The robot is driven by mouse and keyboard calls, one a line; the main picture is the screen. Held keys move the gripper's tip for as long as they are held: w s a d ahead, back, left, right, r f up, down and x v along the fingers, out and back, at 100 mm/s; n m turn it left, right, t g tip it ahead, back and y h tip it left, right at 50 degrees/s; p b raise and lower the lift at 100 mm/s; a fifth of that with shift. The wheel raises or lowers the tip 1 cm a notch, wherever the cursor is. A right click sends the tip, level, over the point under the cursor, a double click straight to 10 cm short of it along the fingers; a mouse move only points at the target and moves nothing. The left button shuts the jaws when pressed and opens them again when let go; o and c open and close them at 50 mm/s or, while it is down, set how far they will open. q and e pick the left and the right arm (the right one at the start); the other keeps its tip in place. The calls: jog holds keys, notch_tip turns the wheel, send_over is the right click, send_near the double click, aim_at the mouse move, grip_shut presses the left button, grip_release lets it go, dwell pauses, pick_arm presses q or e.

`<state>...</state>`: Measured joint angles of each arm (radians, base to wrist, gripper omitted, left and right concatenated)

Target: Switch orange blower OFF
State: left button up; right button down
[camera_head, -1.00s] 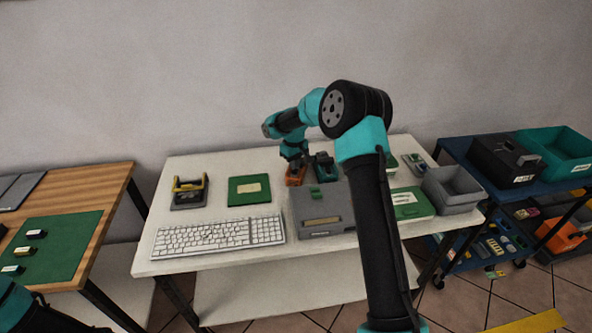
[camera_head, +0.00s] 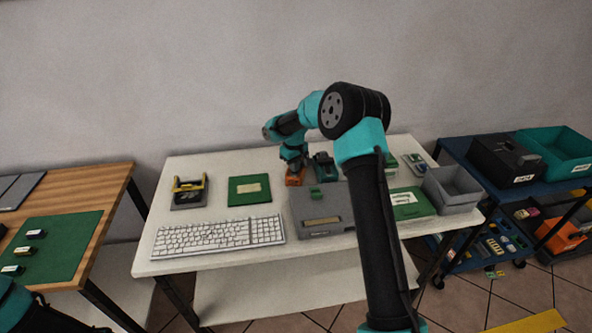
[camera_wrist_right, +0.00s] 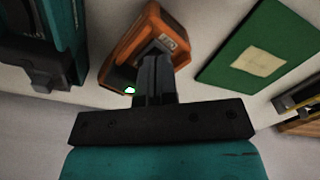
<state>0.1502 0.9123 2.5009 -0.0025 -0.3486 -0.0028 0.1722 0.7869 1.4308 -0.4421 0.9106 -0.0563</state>
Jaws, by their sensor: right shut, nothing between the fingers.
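The orange blower (camera_head: 294,180) stands near the back of the white table, with my right gripper (camera_head: 294,166) right above it. In the right wrist view the orange blower (camera_wrist_right: 135,40) has a grey panel with light markings and a small green light at its lower left edge. My right gripper (camera_wrist_right: 157,62) is shut with nothing in it. Its fingertips overlap the blower's panel there; I cannot tell whether they touch it. The blower's switch is hidden or too small to make out. My left gripper is out of view; only part of the left arm shows at the lower left.
A teal device (camera_head: 324,166) stands close to the right of the blower, also in the wrist view (camera_wrist_right: 58,40). A green board (camera_head: 249,190) lies to the left. A grey box (camera_head: 320,212), a keyboard (camera_head: 220,234) and a grey bin (camera_head: 453,188) share the white table (camera_head: 215,166).

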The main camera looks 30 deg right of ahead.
jog(key=shift+f, duration=0.5)
dwell(0.3)
jog(key=shift+r, duration=3.5)
